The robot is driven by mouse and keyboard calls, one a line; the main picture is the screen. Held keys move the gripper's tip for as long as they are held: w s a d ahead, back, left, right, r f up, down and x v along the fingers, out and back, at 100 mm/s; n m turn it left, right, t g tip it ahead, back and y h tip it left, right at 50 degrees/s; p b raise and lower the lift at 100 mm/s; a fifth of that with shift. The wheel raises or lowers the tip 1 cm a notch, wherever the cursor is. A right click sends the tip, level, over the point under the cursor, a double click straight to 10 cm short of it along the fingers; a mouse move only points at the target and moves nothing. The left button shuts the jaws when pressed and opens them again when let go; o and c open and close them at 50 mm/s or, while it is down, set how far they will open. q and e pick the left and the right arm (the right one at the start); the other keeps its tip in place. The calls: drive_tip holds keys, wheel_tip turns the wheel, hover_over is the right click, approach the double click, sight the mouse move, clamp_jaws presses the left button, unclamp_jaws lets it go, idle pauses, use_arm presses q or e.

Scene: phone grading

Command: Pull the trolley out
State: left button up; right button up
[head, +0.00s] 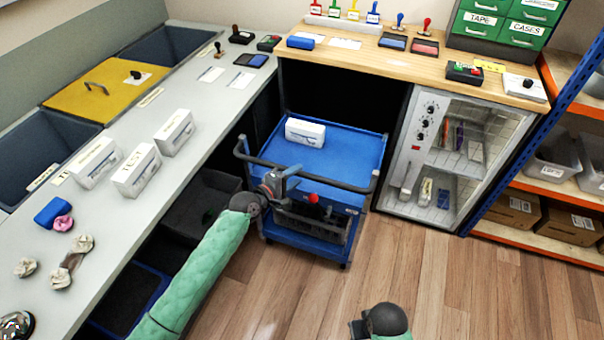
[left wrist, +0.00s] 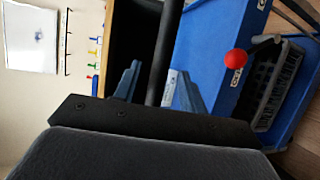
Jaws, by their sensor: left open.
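The blue trolley (head: 345,155) stands under the wooden counter, between the grey bench and the glass-door cabinet. Its black handle bar (head: 335,183) runs across the near side. A white box (head: 305,132) lies on its top, and a red knob (head: 313,198) shows at its front. My left gripper (head: 288,178) is at the handle bar's left part. In the left wrist view, its two blue fingers (left wrist: 158,88) are apart, with the dark bar (left wrist: 168,45) appearing between them. The red knob (left wrist: 236,59) is to their right. My right wrist is at the bottom edge; its fingers do not show clearly.
The glass-door cabinet (head: 452,150) stands close right of the trolley. The grey bench (head: 95,215) with white boxes is at left, with dark bins (head: 195,215) beneath it. The wooden floor (head: 440,285) in front of the trolley is mostly clear.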

use_arm(q)
drive_tip(key=shift+v, duration=1.5)
use_arm(e)
drive_tip(key=shift+s+r, duration=0.1)
drive_tip(key=shift+r, duration=1.3)
use_arm(q)
drive_tip(key=s+a+f+m+g+y, duration=0.3)
drive_tip(key=s+m, duration=0.2)
drive_tip(key=s, duration=0.2)
drive_tip(key=s+a+f+m+g+y, duration=0.2)
drive_tip(key=s+a+f+m+y, duration=0.15)
drive_tip(key=s, duration=0.45)
drive_tip(key=s+a+f+m+g+y, duration=0.2)
drive_tip(key=s+a+m+g+y, duration=0.1)
drive_tip(key=s+m, duration=0.35)
drive_tip(key=s+f+g, duration=0.1)
drive_tip(key=s+f, duration=0.1)
drive_tip(key=s, duration=0.3)
drive_tip(key=s+f+n, duration=0.1)
drive_tip(key=s+f, duration=0.1)
drive_tip(key=s, duration=0.3)
drive_tip(key=s+d+f+n+g, duration=0.1)
drive_tip(key=s+f, duration=0.1)
drive_tip(key=s, duration=0.3)
drive_tip(key=shift+s+f+g, duration=0.3)
drive_tip(key=shift+s+f, duration=0.1)
